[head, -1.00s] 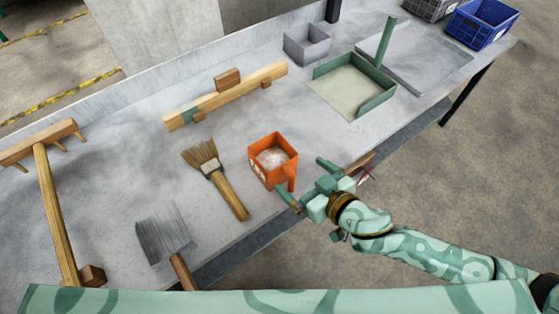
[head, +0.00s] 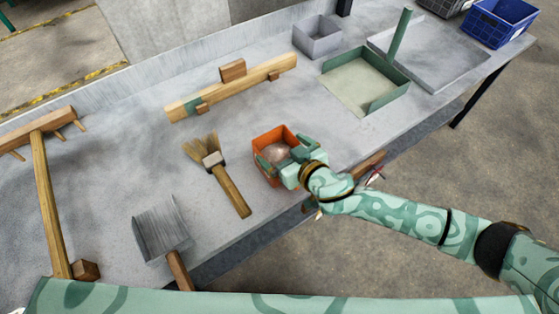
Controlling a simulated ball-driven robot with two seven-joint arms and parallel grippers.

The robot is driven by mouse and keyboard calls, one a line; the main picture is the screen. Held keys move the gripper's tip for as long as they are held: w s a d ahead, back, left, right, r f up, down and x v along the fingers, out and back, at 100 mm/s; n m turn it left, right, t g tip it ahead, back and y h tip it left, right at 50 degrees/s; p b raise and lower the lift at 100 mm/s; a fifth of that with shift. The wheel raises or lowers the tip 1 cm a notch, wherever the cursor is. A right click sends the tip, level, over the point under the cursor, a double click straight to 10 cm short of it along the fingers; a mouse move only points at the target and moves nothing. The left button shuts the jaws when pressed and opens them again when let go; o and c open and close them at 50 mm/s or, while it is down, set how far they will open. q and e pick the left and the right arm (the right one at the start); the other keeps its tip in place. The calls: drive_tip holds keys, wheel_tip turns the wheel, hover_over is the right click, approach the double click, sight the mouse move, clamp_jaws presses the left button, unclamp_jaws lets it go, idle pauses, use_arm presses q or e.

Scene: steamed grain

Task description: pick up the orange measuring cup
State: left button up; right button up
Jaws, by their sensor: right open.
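The orange measuring cup (head: 261,143) is a square box standing on the grey table near its front edge, with pale brown grain (head: 279,152) inside. My right gripper (head: 279,152) is open at the cup's right side, its fingers reaching over the cup. It covers the cup's right and front parts. I cannot tell whether the fingers touch the cup. The left gripper is not in view.
A straw brush (head: 230,189) lies left of the cup, and a grey metal scoop (head: 160,232) lies nearer. A wooden bar (head: 232,86) lies behind. A green-edged tray (head: 375,104) stands to the right. A wooden rake (head: 48,200) lies far left.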

drive_tip(key=c, duration=1.5)
